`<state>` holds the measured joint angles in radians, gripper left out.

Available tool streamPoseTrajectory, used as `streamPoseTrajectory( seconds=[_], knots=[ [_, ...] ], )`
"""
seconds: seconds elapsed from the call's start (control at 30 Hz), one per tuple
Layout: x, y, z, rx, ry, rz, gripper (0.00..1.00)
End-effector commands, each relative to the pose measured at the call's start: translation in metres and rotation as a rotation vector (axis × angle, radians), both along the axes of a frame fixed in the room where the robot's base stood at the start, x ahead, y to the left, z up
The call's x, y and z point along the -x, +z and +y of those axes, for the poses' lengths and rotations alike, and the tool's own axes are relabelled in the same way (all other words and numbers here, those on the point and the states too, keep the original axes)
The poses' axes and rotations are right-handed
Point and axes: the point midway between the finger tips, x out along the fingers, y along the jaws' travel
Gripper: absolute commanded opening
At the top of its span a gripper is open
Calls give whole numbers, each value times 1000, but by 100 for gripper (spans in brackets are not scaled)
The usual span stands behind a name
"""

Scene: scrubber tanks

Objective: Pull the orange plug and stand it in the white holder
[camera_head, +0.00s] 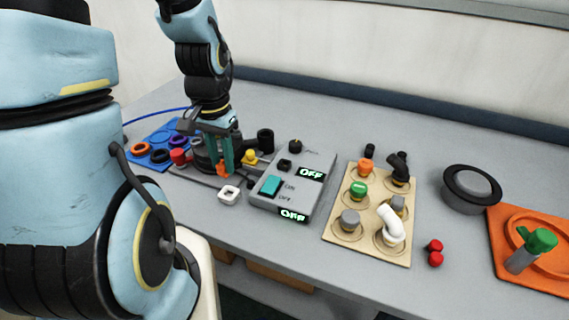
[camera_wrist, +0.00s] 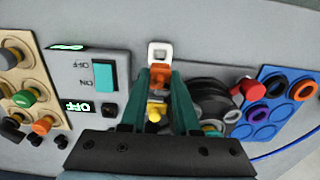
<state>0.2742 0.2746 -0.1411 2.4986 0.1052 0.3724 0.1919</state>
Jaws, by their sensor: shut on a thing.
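My gripper (camera_head: 224,165) is shut on the orange plug (camera_head: 221,171), with its teal fingers pointing down. In the wrist view, the orange plug (camera_wrist: 160,76) shows between the fingertips of my gripper (camera_wrist: 161,72). The white holder (camera_head: 229,195), a small square with an opening, sits on the bench just in front of the plug. In the wrist view the white holder (camera_wrist: 160,50) appears directly beyond the plug. The fingers hide part of the plug, and I cannot tell whether its lower end touches anything.
A grey switch box (camera_head: 292,187) with OFF displays stands right of the gripper. A yellow knob (camera_head: 249,156) and a dark round fitting (camera_wrist: 214,101) are close by the fingers. A blue tray (camera_head: 160,158) with rings lies left.

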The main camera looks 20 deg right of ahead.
Motion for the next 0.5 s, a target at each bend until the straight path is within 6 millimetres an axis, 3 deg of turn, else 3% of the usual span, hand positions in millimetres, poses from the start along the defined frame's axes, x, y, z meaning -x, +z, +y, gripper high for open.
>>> streamPoseTrajectory(
  seconds=[0.5],
  knots=[
    [0, -43, 0, -1, 0, 1, 0]
  ],
)
